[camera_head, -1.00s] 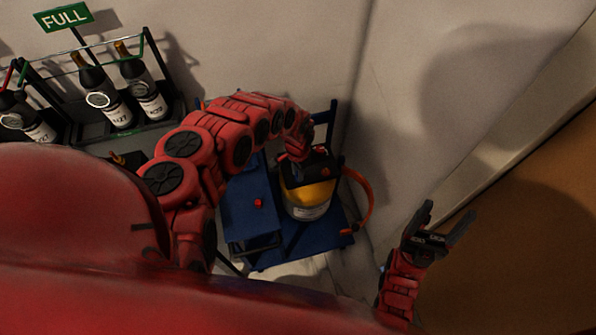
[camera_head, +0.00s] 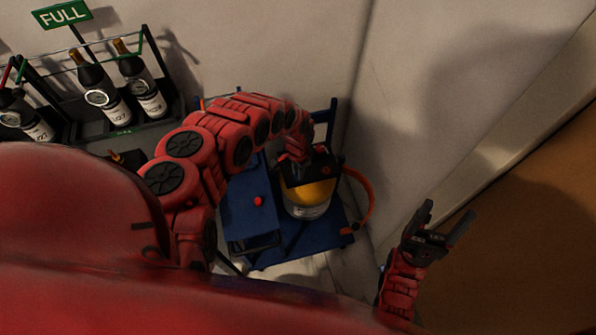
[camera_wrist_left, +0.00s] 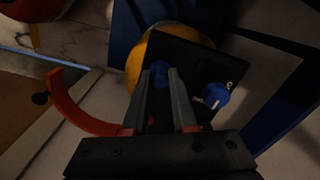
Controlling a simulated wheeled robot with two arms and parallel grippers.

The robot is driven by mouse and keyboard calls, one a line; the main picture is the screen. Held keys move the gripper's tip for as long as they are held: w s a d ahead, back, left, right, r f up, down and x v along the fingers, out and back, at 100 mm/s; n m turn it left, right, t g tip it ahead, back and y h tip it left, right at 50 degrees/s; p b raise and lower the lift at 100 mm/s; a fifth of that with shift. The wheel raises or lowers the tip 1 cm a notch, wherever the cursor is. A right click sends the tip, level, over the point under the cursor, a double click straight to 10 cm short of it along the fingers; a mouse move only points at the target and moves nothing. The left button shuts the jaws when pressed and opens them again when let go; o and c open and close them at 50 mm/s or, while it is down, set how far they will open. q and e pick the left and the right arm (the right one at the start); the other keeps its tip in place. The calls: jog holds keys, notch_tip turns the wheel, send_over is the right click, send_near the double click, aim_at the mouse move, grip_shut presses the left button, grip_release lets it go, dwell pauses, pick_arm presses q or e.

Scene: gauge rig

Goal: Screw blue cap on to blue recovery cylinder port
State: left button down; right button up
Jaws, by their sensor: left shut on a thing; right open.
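The recovery cylinder (camera_head: 308,197) is yellow with a grey lower part and a dark top, and stands on a blue cart. It also shows in the left wrist view (camera_wrist_left: 135,66). My left gripper (camera_head: 300,162) is over its top. In the left wrist view my left gripper (camera_wrist_left: 160,85) is shut on a small blue cap (camera_wrist_left: 160,73) at the dark top plate. The port under the cap is hidden, so I cannot tell how they meet. A blue knob (camera_wrist_left: 215,96) sits beside it on the plate. My right gripper (camera_head: 438,232) is open and empty, away at the right.
The blue cart (camera_head: 246,212) has a blue box with a red knob. A red-orange hose (camera_head: 366,195) curves off the cylinder's right side. Several bottles (camera_head: 143,85) stand in a rack under a FULL sign (camera_head: 62,14). A wall lies close behind.

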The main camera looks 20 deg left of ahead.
dwell(0.5)
pick_arm(q)
jog(key=m, duration=0.2)
jog(key=shift+f+m, duration=0.1)
jog(key=shift+m, duration=0.2)
jog(key=m, duration=0.2)
jog(key=shift+m+b, duration=0.3)
jog(key=m, duration=0.3)
jog(key=shift+m+b, duration=0.3)
jog(key=shift+m, duration=0.8)
